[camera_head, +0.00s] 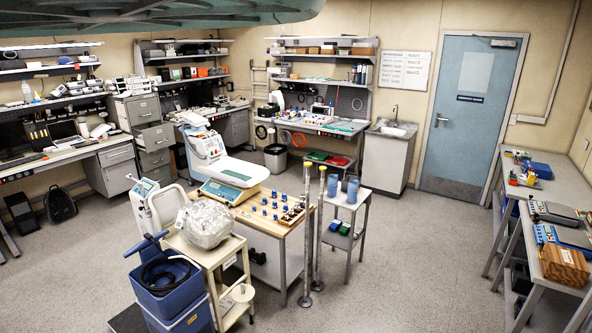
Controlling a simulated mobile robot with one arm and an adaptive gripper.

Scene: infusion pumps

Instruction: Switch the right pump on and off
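No device here can be told for certain as the right pump. A white device with a blue front panel (205,146) stands behind the middle table. A slim white unit with a small screen (145,188) stands at that table's left end. Switches and lit displays are too small to make out. My gripper is not in this view.
A blue bin (175,303) and a cart with a wrapped bundle (205,224) stand in front. Open floor (420,260) lies to the right.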

